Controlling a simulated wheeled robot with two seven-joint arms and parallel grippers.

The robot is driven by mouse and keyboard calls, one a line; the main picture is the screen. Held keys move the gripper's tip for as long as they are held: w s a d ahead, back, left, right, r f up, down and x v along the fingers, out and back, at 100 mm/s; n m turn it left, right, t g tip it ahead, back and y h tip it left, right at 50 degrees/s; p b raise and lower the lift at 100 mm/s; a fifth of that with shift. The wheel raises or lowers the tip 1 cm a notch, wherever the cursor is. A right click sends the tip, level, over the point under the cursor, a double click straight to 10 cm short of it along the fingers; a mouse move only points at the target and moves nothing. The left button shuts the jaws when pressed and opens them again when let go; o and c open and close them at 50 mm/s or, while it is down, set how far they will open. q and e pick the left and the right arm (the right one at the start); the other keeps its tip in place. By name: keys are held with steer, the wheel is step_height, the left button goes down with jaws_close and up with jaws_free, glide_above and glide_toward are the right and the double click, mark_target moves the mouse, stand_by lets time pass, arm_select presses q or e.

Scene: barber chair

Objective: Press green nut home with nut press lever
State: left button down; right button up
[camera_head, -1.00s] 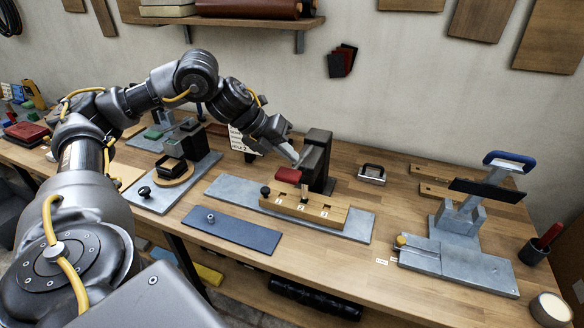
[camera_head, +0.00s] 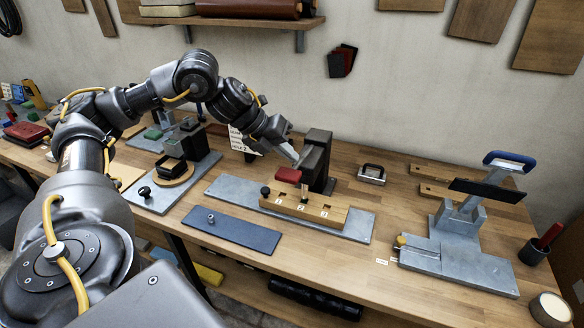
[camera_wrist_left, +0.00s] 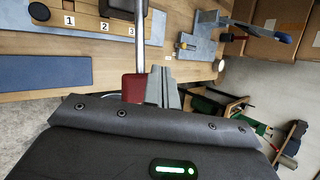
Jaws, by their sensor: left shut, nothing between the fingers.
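A press with a dark upright column (camera_head: 315,160) stands mid-bench on a grey metal plate. A red grip (camera_head: 288,175) sticks out in front of the column. In the left wrist view, the red grip (camera_wrist_left: 133,87) sits at the end of a metal bar (camera_wrist_left: 141,45). My left gripper (camera_head: 295,156) is shut and empty just above the red grip; its fingers (camera_wrist_left: 162,87) lie right beside it. I cannot tell whether they touch. A wooden block (camera_head: 335,216) with numbered slots lies below, with a small peg at its middle. I cannot make out a green nut there. My right gripper is out of view.
A blue-handled lever press (camera_head: 510,160) stands at the right. A blue-grey mat (camera_head: 230,230) lies in front, and a metal-framed piece (camera_head: 372,173) lies behind right. Bare bench separates the middle and right fixtures.

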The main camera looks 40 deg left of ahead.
mark_target(288, 169)
arm_select(q)
steer(key=shift+s+f+b, duration=0.1)
steer(key=shift+f+b, duration=0.25)
steer(key=shift+f, duration=0.05)
steer(key=shift+s+d+f+b, duration=0.1)
steer(key=shift+s+f+b, duration=0.05)
steer(key=shift+f+b, duration=0.6)
steer(key=shift+s+f+b, duration=0.15)
steer(key=shift+f+b, duration=0.4)
steer(key=shift+f, duration=0.4)
stand_by(1.6)
steer(key=shift+r, duration=0.15)
stand_by(0.4)
steer(key=shift+w+r+p, duration=0.15)
steer(key=shift+r+p, duration=0.75)
steer(key=shift+r, duration=0.1)
steer(key=shift+w+r+p, duration=0.1)
steer(key=shift+r+p, duration=0.8)
steer(key=shift+r, duration=0.1)
steer(key=shift+w, duration=0.1)
steer(key=r+p, duration=0.4)
steer(key=r, duration=0.1)
steer(key=shift+w+a, duration=0.25)
steer(key=shift+w, duration=0.15)
